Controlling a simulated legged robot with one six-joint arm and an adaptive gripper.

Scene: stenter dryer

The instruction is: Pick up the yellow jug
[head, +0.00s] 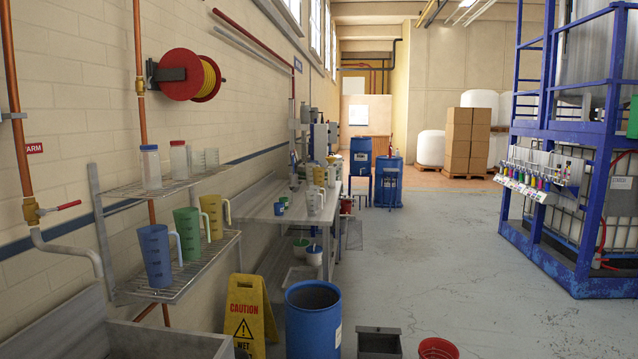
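The yellow jug (212,217) stands upright on the lower wire shelf (205,263) at the left wall. It is the rearmost of the large jugs there, and its handle points right. A green jug (186,235) stands just in front of it, and a blue jug (154,256) stands nearest to me. The green jug is close to the yellow one in the picture; I cannot tell whether they touch. My gripper is not in view.
An upper wire shelf (170,185) with clear containers hangs above the jugs. A yellow caution sign (246,312), a blue barrel (313,322), a grey bin (379,343) and a red bucket (437,349) stand on the floor. Open floor (440,265) lies to the right.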

